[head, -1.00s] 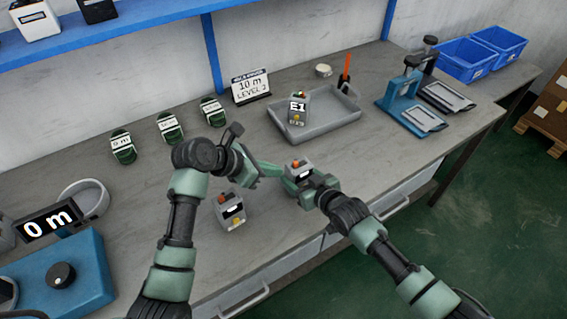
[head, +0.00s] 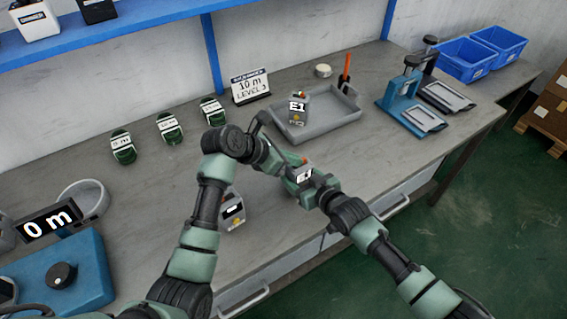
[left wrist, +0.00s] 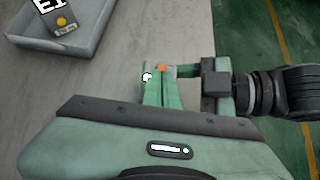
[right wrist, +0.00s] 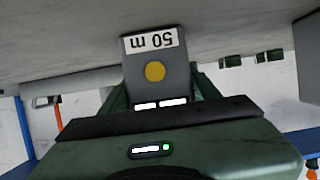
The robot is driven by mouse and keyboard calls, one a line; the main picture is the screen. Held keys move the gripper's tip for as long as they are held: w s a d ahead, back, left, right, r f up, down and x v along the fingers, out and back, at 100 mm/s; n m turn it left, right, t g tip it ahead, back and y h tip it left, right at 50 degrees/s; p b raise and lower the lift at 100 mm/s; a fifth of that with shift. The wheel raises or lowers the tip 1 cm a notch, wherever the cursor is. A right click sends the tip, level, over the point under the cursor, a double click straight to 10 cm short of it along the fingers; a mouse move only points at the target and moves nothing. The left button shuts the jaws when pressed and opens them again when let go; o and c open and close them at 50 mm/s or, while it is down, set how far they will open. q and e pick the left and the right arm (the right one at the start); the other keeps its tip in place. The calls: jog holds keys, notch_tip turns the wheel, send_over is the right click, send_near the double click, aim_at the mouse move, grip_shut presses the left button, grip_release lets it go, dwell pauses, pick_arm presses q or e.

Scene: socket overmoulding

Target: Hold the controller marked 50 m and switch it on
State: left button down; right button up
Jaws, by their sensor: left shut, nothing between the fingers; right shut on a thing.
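My right gripper (head: 314,188) is shut on a grey controller (head: 303,176) and holds it above the bench's front part. In the right wrist view this controller (right wrist: 155,55) bears a 50 m label, upside down in the picture, and a yellow round spot. Its screen in the head view shows white characters that look like E1. My left gripper (head: 286,163) is shut and empty, its fingertips at the controller's top. In the left wrist view the fingertips (left wrist: 161,80) are close by the orange part (left wrist: 161,67) on top; whether they touch it I cannot tell.
A second controller (head: 233,211) stands on the bench, partly behind my left arm. A third, showing E1 (head: 297,107), stands in a grey tray (head: 335,122).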

jog(key=shift+s+a, duration=0.1)
jog(key=shift+a, duration=0.1)
pick_arm(q)
jog(key=shift+s+a, duration=0.15)
jog(key=shift+a, duration=0.05)
jog(key=s+a, duration=0.2)
jog(key=a, duration=0.1)
jog(key=shift+s+a+r, duration=0.1)
jog(key=shift+s+a, duration=0.05)
pick_arm(e)
jog(key=shift+d, duration=0.1)
pick_arm(q)
jog(key=v, duration=0.9)
jog(key=shift+r, duration=0.25)
jog(key=shift+a, duration=0.15)
pick_arm(e)
jog(key=o, duration=1.6)
jog(key=shift+c, duration=0.2)
